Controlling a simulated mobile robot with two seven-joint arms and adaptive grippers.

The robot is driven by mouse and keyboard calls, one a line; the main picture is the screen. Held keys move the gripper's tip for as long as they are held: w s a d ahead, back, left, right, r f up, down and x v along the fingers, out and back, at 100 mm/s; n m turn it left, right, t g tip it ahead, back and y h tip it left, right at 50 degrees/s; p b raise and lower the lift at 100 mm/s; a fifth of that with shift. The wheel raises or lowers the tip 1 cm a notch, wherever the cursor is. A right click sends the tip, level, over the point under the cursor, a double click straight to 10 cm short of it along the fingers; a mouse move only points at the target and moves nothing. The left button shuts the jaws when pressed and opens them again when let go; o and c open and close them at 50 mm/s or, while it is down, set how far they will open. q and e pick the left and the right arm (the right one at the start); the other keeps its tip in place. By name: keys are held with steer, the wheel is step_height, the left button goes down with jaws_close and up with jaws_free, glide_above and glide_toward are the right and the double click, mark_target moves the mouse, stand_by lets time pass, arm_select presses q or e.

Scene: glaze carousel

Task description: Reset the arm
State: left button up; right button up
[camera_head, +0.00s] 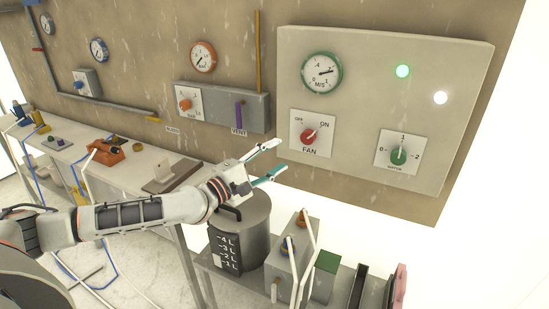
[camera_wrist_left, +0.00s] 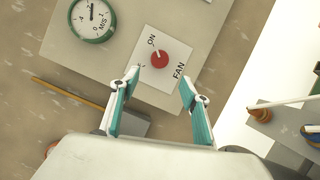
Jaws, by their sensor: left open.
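My left gripper (camera_head: 272,162) is open and empty, held out in front of the wall panel above the grey canister. In the left wrist view its two teal-lined fingers (camera_wrist_left: 158,98) are apart, with the fan switch plate (camera_wrist_left: 148,68) beyond them. The red fan knob (camera_head: 308,137) points toward ON, and in the left wrist view the knob (camera_wrist_left: 159,59) sits between and beyond the fingertips, not touched. The M/S gauge (camera_head: 322,72) has its needle off zero. My right gripper is in neither view.
A grey canister (camera_head: 241,236) with litre marks stands below my left gripper. A grey box (camera_head: 290,262) with levers is to its right. A purple vent lever (camera_head: 239,115) and a green knob (camera_head: 398,154) are on the wall. A bench (camera_head: 75,152) runs along the left.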

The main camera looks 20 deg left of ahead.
arm_select(q)
steer(key=s+d+f+m+g+h, duration=0.3)
steer(key=s+d+f+m, duration=0.95)
steer(key=d+f, duration=0.3)
steer(key=s+a+f+m+g+y, duration=0.2)
steer(key=s+a+f+m+y, duration=0.1)
steer(key=s+f, duration=0.7)
steer(key=s+a+f+m+g+y, duration=0.2)
steer(key=s+a+f+m+y, duration=0.2)
steer(key=s+f, duration=0.5)
step_height(320, 180, down, 7)
steer(key=a+y, duration=0.1)
steer(key=a, duration=0.1)
steer(key=shift+s+a+y, duration=0.4)
